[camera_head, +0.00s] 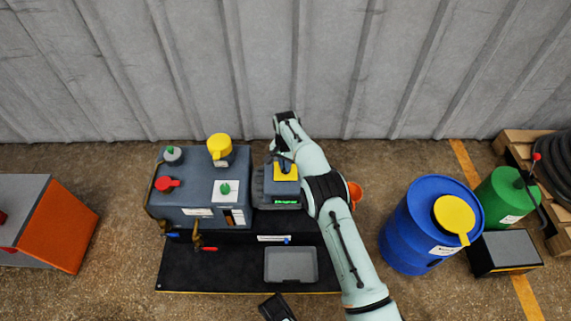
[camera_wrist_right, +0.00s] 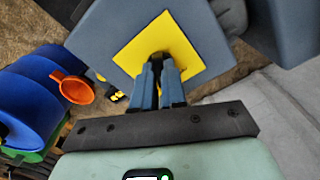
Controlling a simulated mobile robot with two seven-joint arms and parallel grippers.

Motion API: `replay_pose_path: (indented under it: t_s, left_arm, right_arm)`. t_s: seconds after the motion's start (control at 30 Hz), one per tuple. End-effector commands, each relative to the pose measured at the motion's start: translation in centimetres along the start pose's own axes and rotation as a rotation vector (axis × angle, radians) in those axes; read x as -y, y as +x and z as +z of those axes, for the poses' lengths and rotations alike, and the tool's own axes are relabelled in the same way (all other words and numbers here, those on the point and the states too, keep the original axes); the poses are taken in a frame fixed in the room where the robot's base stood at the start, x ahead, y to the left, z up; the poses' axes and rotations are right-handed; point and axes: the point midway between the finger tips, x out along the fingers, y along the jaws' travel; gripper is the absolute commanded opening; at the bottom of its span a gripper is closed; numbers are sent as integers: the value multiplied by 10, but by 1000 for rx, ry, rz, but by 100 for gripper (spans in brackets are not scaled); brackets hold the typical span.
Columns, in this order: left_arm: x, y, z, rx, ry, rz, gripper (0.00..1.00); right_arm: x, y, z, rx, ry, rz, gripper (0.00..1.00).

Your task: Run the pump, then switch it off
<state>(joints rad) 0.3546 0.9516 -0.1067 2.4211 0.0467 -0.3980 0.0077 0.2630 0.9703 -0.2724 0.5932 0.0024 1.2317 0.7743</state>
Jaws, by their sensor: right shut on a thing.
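The pump's control box (camera_head: 280,200) stands beside the grey-blue furnace cabinet (camera_head: 200,190), with a small green lit display on its front. A yellow square plate (camera_head: 285,172) is on its top; the plate also fills the upper middle of the right wrist view (camera_wrist_right: 150,50). My right gripper (camera_wrist_right: 158,62) points at the plate from above, its fingers shut on a small dark switch knob at the plate's middle. The fingers hide most of the knob, so its setting cannot be read. My left gripper is not clearly seen.
The cabinet carries a yellow-capped part (camera_head: 219,147), a red knob (camera_head: 167,184) and a green button (camera_head: 225,188). A grey tray (camera_head: 291,265) lies on the black bench. A blue drum (camera_head: 410,230) and orange funnel (camera_head: 355,192) stand right. A dark item at the bottom edge is unclear.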

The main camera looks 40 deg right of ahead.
Motion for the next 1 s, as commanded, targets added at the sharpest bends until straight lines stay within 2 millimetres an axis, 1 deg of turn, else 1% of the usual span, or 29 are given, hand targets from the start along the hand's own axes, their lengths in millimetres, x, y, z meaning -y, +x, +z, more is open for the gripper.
replay_pose_path:
  t_s: [0.23, 0.6, 0.63, 0.7, 1.0]
  left_arm:
    - [0, 0, 0, 0, 0, 0, 43]
    - [0, 0, 0, 0, 0, 0, 43]
    - [0, 0, 0, 0, 0, 0, 43]
    - [0, 0, 0, 0, 0, 0, 43]
    - [0, 0, 0, -1, 0, 0, 43]
  right_arm:
    - [0, -1, -1, -2, 41, -1, 0]
    - [0, -1, -1, -2, 46, -1, 0]
    - [0, -1, -1, -2, 46, -1, 18]
    - [0, -1, -1, -2, 45, -1, 37]
    - [0, -1, 0, -1, 43, -1, 37]
